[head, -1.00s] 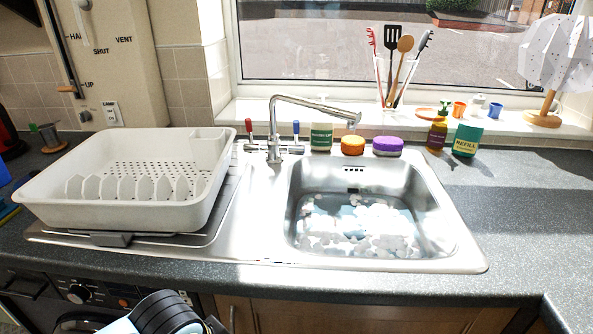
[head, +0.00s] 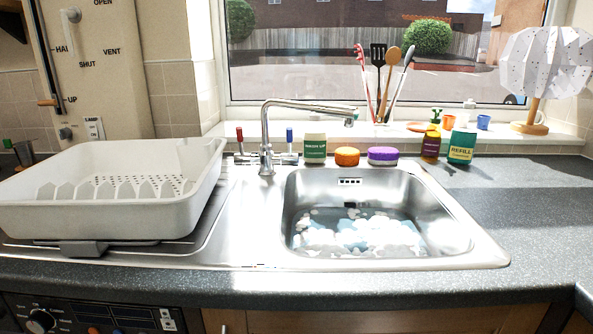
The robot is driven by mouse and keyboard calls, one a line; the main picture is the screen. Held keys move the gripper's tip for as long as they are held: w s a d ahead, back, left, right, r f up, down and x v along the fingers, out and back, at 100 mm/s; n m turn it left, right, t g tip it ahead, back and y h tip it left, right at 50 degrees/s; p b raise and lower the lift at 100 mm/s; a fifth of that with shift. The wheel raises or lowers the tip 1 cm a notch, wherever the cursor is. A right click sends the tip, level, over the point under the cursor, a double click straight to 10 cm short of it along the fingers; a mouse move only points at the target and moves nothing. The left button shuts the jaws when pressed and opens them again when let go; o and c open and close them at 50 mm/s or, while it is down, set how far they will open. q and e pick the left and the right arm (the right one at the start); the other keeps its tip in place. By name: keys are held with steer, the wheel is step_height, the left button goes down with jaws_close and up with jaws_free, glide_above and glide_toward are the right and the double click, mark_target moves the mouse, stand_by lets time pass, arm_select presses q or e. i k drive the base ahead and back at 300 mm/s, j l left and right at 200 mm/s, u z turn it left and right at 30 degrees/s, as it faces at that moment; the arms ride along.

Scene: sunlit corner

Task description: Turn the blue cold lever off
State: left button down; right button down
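The blue cold lever (head: 289,136) stands upright on the right side of the chrome mixer tap (head: 266,160). The red lever (head: 239,135) stands upright on the left side. The tap's spout (head: 310,105) arches right over the sink (head: 349,182), which holds water with white foam (head: 350,235). I cannot make out a stream from the spout. Neither of my grippers shows in the head view.
A white dish rack (head: 110,220) fills the left drainer. A green-and-white box (head: 315,148), an orange sponge (head: 347,156) and a purple sponge (head: 382,155) sit behind the sink. Bottles stand to their right. The right worktop (head: 525,205) is mostly clear.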

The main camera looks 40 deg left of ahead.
mark_target(289, 158)
steer(key=k+j+z, duration=0.7)
steer(key=z, duration=0.15)
steer(key=j, duration=0.1)
